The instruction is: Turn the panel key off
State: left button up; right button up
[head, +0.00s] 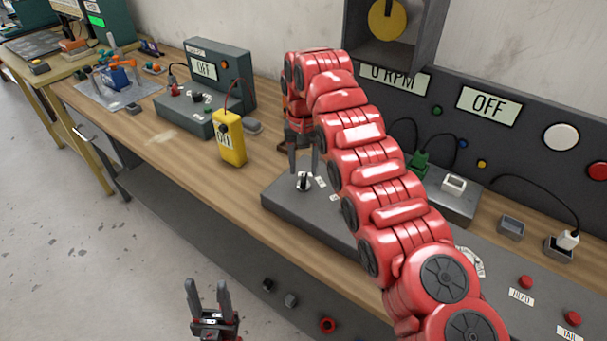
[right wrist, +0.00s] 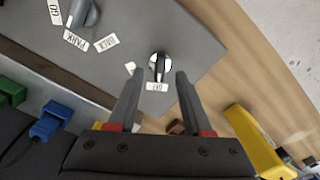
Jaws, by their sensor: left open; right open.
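The panel key (right wrist: 158,64) is a small dark bar on a round white-and-black base, set in the grey panel's corner. In the right wrist view it lies just beyond the fingertips, its bar pointing toward a small white label (right wrist: 157,87) whose print is hard to read. It also shows in the head view (head: 304,183). My right gripper (right wrist: 156,76) is open, pointing down at the key with one finger on either side of its line; I cannot tell if they touch it. It also shows in the head view (head: 304,172). My left gripper (head: 208,284) is open and empty, in front of the bench.
A grey knob (right wrist: 84,14) with labels sits beside the key on the panel. A yellow meter (head: 230,140) stands left of the panel. A grey panel (head: 280,199) carries the key. Red buttons (head: 526,282) are at the right. My right arm hides the panel's middle.

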aim_at(302, 179)
notch_tip(302, 179, up, 4)
jog(key=shift+a+f+p, duration=0.15)
jog(key=shift+f+p, duration=0.1)
jog(key=shift+p, duration=0.3)
notch_tip(302, 179, up, 10)
jog(key=p, duration=1)
